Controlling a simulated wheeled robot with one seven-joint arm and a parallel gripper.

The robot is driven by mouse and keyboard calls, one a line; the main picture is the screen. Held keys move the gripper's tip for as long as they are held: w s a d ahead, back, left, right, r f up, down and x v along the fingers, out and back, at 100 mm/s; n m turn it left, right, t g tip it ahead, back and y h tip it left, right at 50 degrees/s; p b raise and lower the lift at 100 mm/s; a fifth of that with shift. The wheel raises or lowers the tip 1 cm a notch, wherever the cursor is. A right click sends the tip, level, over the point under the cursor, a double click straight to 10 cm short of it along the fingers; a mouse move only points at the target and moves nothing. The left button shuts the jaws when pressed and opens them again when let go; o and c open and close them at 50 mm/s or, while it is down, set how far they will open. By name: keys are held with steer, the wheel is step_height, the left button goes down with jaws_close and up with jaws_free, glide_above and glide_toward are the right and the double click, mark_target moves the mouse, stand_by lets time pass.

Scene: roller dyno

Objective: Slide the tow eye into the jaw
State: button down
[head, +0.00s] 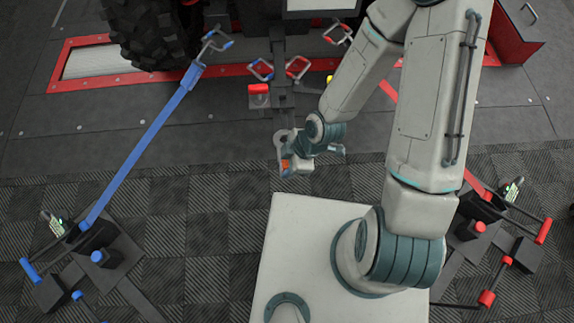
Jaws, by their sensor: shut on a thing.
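My gripper (288,163) is in the middle of the head view, low in front of the vehicle, and is shut on a small part. An orange patch shows at its fingertips. A grey ring (282,136), which looks like the tow eye, shows right beside the gripper at its upper left. The wrist and fingers hide much of the grip. A dark upright bar (283,95) runs from the vehicle down toward the ring. I cannot clearly make out the jaw, or whether the ring touches it.
A red-topped block (259,91) stands left of the bar. Red and blue shackles (298,67) lie near it. A blue strap (150,137) runs from a floor anchor (97,240) at left toward the vehicle's tyre (150,30). Another anchor (480,228) with red handles stands at right.

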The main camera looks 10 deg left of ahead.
steer(key=shift+w+d+f+b, duration=0.1)
steer(key=shift+f+b, duration=0.15)
steer(key=shift+b, duration=0.5)
steer(key=shift+w+a+f+b, duration=0.15)
steer(key=shift+w+b, duration=0.25)
steer(key=shift+w, duration=0.2)
steer(key=shift+w+a+f+b, duration=0.15)
steer(key=shift+w+b, duration=0.25)
steer(key=shift+w, duration=0.15)
steer(key=shift+w+a+r, duration=0.1)
steer(key=shift+w+a, duration=0.05)
steer(key=shift+w, duration=0.45)
steer(key=shift+w+a, duration=0.15)
steer(key=shift+w, duration=0.45)
steer(key=shift+w+a+f, duration=0.1)
steer(key=shift+w+a, duration=0.2)
steer(key=shift+w, duration=0.95)
steer(key=shift+w+a+f, duration=0.1)
steer(key=shift+w+a, duration=0.2)
steer(key=shift+w, duration=0.95)
steer(key=shift+w+a+f, duration=0.1)
steer(key=shift+w+a, duration=0.2)
steer(key=shift+w, duration=0.95)
steer(key=c, duration=0.9)
jaws_free()
